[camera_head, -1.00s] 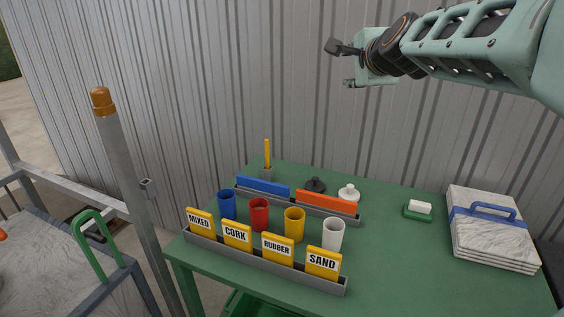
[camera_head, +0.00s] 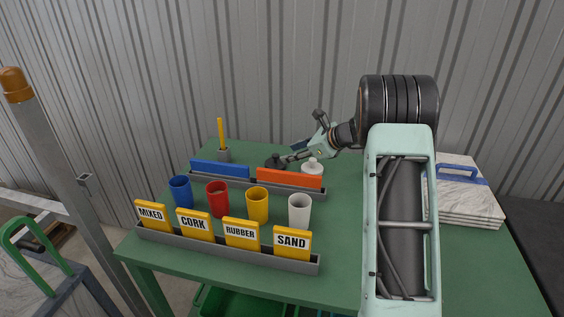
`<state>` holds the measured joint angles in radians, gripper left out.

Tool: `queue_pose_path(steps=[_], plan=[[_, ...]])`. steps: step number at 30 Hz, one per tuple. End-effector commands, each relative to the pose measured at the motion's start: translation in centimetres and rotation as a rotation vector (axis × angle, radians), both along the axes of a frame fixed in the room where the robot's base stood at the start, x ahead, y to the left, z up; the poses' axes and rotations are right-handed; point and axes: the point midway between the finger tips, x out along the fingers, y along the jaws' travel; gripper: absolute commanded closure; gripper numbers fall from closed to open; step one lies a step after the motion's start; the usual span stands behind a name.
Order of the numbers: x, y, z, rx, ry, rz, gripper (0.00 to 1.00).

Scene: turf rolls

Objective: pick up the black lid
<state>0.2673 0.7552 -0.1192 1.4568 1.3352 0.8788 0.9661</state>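A white lid (camera_head: 312,169) sits close by, just below and right of the gripper.
In front stand the blue block (camera_head: 220,169), orange block (camera_head: 289,178) and several cups, including a white one (camera_head: 299,210). Stacked slabs (camera_head: 460,205) lie at right. A corrugated wall (camera_head: 270,70) is close behind the table.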

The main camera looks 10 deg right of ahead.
Motion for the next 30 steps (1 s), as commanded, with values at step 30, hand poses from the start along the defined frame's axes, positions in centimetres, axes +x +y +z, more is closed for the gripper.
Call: queue_pose_path(steps=[30], plan=[[5.6,5.0,-4.8,0.310,-0.025,-0.025,0.62]])
